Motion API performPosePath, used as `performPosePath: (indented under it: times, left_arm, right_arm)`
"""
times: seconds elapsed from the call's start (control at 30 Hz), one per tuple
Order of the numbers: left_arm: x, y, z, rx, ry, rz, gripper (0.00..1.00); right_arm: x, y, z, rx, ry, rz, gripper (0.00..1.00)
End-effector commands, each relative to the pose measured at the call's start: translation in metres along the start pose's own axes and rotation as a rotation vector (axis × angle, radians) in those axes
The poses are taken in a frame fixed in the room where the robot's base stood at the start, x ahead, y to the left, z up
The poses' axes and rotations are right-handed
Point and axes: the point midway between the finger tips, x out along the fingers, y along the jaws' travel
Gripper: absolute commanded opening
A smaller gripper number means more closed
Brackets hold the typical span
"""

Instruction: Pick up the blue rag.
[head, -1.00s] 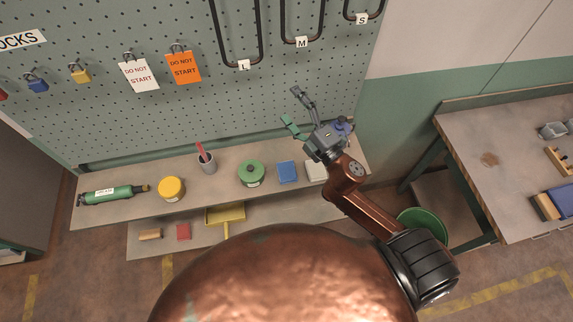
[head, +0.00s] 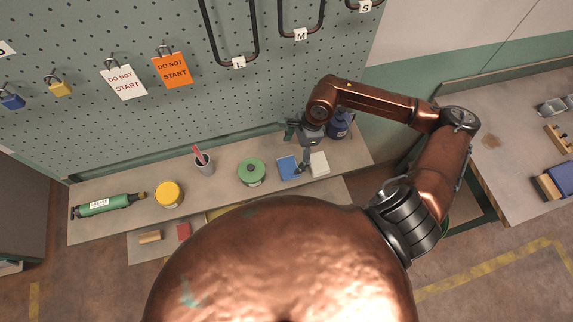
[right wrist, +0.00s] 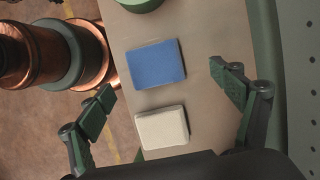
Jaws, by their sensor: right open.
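The blue rag (head: 288,167) is a flat folded square lying on the upper shelf, between a green round tin and a pale folded cloth. In the right wrist view the blue rag (right wrist: 157,64) lies beyond the open fingers, with the pale cloth (right wrist: 161,129) nearer the palm. My right gripper (head: 298,152) is above the shelf by the blue rag and the pale cloth, pointing down. Its fingers (right wrist: 168,95) are wide apart and nothing is between them in its grip. My left gripper is not in view.
The green tin (head: 251,172) is left of the rag. A dark blue bottle (head: 339,124) stands behind my right gripper. The pegboard (head: 150,115) rises behind the shelf (head: 224,188).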

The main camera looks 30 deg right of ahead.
Motion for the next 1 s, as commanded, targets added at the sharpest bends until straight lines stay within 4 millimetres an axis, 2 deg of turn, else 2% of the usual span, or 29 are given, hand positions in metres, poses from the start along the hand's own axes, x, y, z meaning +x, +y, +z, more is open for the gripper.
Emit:
performPosePath:
  times: [0.33,0.5,0.77,1.0]
  left_arm:
    - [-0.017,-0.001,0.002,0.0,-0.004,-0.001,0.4]
    - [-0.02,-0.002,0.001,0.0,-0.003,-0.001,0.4]
    - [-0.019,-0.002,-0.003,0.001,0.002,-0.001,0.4]
    - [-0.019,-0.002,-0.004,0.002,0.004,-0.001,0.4]
  right_arm:
    - [0.041,0.011,-0.001,0.008,-0.008,0.004,0.85]
    - [0.061,0.01,-0.001,0.004,-0.007,0.002,0.85]
    - [0.065,0.009,-0.001,0.002,-0.007,0.001,0.85]
    - [0.065,0.009,-0.001,0.002,-0.007,0.001,0.7]
